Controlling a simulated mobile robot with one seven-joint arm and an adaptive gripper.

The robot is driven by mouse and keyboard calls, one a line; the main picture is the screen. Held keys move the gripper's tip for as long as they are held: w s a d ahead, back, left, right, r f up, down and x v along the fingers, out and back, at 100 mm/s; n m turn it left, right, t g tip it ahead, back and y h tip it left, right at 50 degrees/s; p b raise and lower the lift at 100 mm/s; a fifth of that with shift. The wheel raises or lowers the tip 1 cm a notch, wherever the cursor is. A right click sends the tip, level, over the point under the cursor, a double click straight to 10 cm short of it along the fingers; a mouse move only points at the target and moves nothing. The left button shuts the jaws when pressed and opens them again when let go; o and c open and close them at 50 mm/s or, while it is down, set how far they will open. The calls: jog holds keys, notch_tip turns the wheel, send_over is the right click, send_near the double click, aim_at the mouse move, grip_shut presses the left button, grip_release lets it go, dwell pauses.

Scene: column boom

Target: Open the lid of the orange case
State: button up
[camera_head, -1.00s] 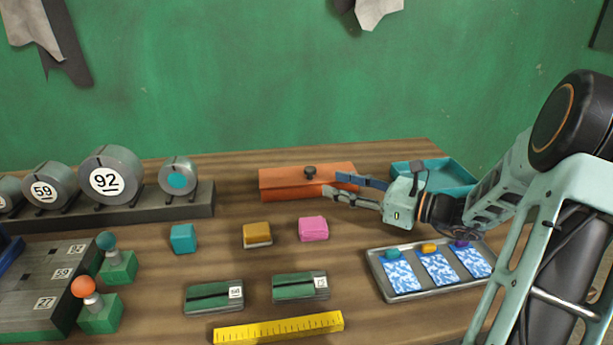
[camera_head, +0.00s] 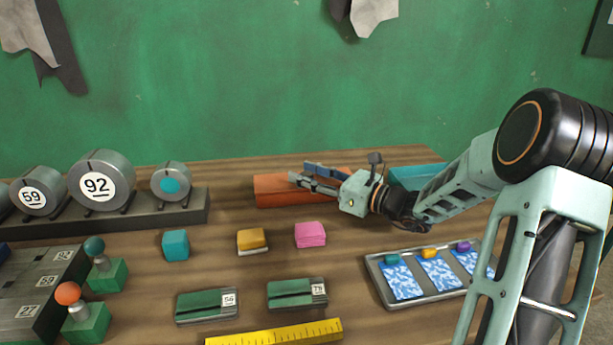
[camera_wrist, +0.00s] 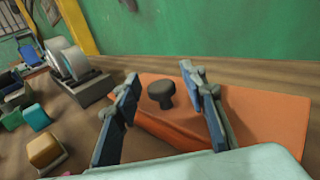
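The orange case (camera_head: 277,190) stands at the back of the table with its lid shut. Its dark knob (camera_wrist: 161,94) sits on top of the lid in the wrist view and is hidden behind my gripper in the head view. My gripper (camera_head: 298,173) is open over the case. In the wrist view the two fingers (camera_wrist: 158,92) stand apart on either side of the knob, with a gap on both sides. Nothing is held.
A teal tray (camera_head: 418,174) stands right of the case. Pink (camera_head: 310,234), yellow (camera_head: 251,239) and teal (camera_head: 175,245) blocks lie in front. A rack of metal cylinders (camera_head: 97,185) stands left. A metal tray (camera_head: 380,282) with patterned cards lies front right.

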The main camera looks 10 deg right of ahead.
grip_shut()
dwell(0.3)
jog(key=shift+r+p, duration=0.15)
jog(key=shift+p, duration=0.3)
